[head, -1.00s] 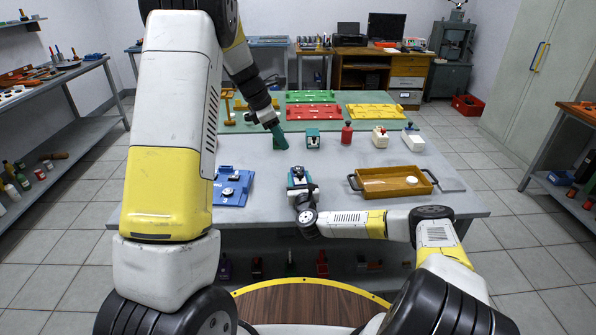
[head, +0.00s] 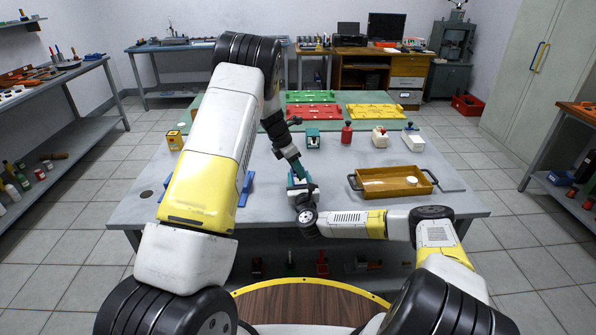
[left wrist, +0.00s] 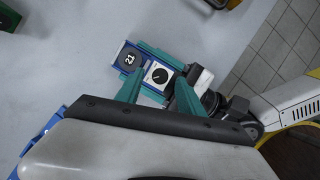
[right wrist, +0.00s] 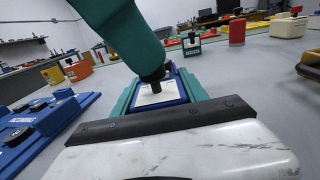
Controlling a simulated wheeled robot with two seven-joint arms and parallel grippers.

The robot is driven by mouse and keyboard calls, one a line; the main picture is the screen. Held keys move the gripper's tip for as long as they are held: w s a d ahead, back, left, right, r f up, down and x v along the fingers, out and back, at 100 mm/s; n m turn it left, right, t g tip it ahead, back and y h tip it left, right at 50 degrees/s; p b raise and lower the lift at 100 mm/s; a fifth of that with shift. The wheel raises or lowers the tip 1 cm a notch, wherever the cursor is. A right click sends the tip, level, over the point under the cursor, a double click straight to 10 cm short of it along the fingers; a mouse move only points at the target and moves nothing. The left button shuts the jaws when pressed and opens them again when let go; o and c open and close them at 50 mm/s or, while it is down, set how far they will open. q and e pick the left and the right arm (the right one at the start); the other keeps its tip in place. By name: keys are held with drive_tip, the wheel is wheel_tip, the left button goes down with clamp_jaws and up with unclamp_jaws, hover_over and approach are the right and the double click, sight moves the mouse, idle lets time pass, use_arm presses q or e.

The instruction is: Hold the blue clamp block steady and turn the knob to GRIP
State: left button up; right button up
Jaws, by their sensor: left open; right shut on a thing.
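The blue clamp block (head: 292,184) is near the table's front edge. My right gripper (right wrist: 160,103) is shut on it, one teal finger on each side. Its white top face with a black knob (right wrist: 157,82) shows in the right wrist view. My left gripper (head: 297,168) is open above the block, pointing down. In the left wrist view its teal fingers lie on either side of the dark round knob (left wrist: 159,75); I cannot tell whether they touch it. A "21" label (left wrist: 128,58) shows on the block. The knob's lettering is too small to read.
A wooden tray (head: 362,193) with a white round thing stands right of the block. A blue plate (head: 247,188) lies to the left, partly behind my left arm. A teal block (head: 313,139), a red bottle (head: 347,134) and white blocks stand farther back.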

use_arm(q)
drive_tip(key=shift+w+d+f, duration=0.1)
drive_tip(key=shift+d+f, duration=0.15)
drive_tip(key=shift+f, duration=0.3)
clamp_jaws()
